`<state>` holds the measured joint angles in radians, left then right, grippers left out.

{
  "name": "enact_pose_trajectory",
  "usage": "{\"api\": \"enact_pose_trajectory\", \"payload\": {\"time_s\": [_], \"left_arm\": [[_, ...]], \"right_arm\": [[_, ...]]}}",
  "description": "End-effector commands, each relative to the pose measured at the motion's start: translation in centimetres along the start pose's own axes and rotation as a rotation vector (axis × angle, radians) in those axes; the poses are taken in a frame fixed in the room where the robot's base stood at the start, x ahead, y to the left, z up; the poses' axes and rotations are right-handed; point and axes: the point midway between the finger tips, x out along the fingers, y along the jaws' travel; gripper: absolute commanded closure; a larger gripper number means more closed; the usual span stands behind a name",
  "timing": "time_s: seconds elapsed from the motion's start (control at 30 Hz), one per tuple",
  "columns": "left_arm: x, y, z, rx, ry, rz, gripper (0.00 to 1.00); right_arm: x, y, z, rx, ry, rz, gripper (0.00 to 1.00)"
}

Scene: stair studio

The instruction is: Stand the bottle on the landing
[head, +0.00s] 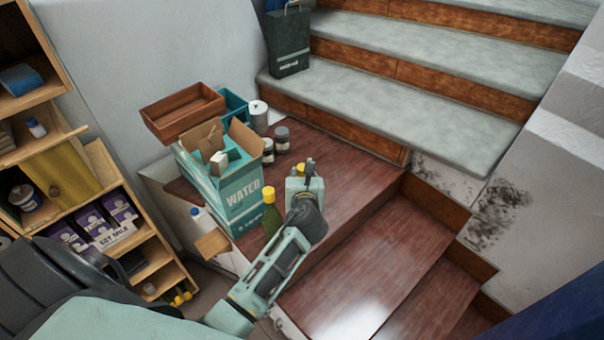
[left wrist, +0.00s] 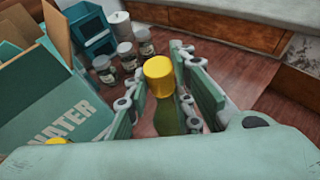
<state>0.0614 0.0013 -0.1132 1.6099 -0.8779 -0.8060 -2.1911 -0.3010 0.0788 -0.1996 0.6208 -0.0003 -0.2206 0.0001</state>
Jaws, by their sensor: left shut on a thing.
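My left gripper (head: 303,174) is over the reddish wooden landing (head: 357,178), to the right of the water box. It is shut on a bottle with a yellow cap and green body; the bottle (left wrist: 159,78) shows upright between the fingers in the left wrist view. In the head view the gripper hides most of it. I cannot tell whether its base touches the landing. A second yellow-capped green bottle (head: 270,217) stands by the front of the box. My right gripper is not in view.
The open WATER box (head: 236,197), brown crate (head: 183,108), several dark jars (head: 282,140) and a white canister (head: 258,112) crowd the landing's left side. Grey-topped stairs (head: 390,90) rise behind, with a dark bag (head: 289,45). Wooden steps descend right. The landing's right part is clear.

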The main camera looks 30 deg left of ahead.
Motion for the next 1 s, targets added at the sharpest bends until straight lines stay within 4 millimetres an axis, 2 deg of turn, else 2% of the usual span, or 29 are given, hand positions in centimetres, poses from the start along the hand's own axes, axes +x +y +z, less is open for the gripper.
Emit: {"api": "enact_pose_trajectory", "payload": {"time_s": [0.13, 0.17, 0.37, 0.77, 0.87, 1.0], "left_arm": [[0.0, 0.0, -0.2, -0.001, 0.004, 0.0, 1.0], [0.0, 0.0, -0.7, 0.0, 0.012, 0.001, 0.77], [0.0, 0.0, -0.6, 0.0, 0.011, 0.001, 0.6], [-0.5, 0.0, -0.5, 0.0, 0.008, 0.001, 0.59], [-1.8, 0.0, -0.5, 0.0, 0.007, 0.0, 0.59], [-4.6, -0.1, -0.6, -0.001, 0.007, -0.001, 0.59]], "right_arm": [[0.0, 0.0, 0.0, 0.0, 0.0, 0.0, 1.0], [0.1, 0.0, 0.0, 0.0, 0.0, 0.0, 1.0], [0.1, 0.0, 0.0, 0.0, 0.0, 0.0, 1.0], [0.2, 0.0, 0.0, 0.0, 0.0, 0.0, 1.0], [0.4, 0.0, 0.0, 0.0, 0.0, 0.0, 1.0], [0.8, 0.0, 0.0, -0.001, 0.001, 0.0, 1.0]]}}
